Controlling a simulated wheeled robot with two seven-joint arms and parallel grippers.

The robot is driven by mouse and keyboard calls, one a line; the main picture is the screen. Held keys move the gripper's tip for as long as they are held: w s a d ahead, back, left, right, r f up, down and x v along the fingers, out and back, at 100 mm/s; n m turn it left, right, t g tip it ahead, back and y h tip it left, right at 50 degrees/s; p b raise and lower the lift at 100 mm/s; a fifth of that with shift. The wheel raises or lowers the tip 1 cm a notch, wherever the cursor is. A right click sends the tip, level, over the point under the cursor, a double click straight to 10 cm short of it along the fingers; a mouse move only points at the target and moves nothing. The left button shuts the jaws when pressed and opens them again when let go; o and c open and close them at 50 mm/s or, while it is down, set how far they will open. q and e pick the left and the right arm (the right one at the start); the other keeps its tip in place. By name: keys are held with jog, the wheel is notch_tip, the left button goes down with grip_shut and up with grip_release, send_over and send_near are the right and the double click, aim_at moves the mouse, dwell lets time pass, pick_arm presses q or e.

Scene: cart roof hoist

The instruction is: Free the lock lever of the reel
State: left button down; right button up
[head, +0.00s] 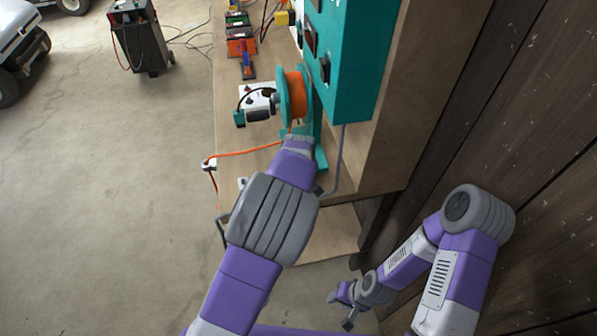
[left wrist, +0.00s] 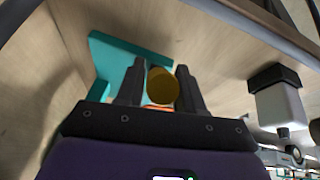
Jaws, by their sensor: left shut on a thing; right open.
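The reel (head: 297,95) stands on the wooden bench, with orange line wound between teal flanges on a teal stand. Its crank has a dark handle (head: 258,115) on the left. In the left wrist view my left gripper (left wrist: 160,84) is shut on a yellow, round-ended piece (left wrist: 163,86), which looks like the lock lever. Teal stand parts (left wrist: 115,58) and some orange show behind it. In the head view my left wrist hides the fingers and the lever, just below the reel. My right gripper (head: 341,310) is open and empty, low at the right, away from the bench.
A teal cabinet (head: 350,60) with dark switches stands right beside the reel. The wooden bench (head: 230,135) carries a white box and several tools farther back. An orange line runs left to a small white fitting (head: 209,164) at the bench edge. A plank wall closes the right side.

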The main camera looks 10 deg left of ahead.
pick_arm(q)
jog(key=shift+w+a+r+g+h+p, duration=0.2)
jog(key=shift+w+r+g+p, duration=0.5)
jog(key=shift+p, duration=1.3)
jog(key=shift+w+a+r+g+h+p, duration=0.15)
jog(key=shift+r+g+h+p, duration=0.15)
jog(key=shift+g+p, duration=1.2)
jog(key=shift+w+f+p, duration=0.1)
jog(key=shift+w+p, duration=0.05)
jog(key=shift+p, duration=0.75)
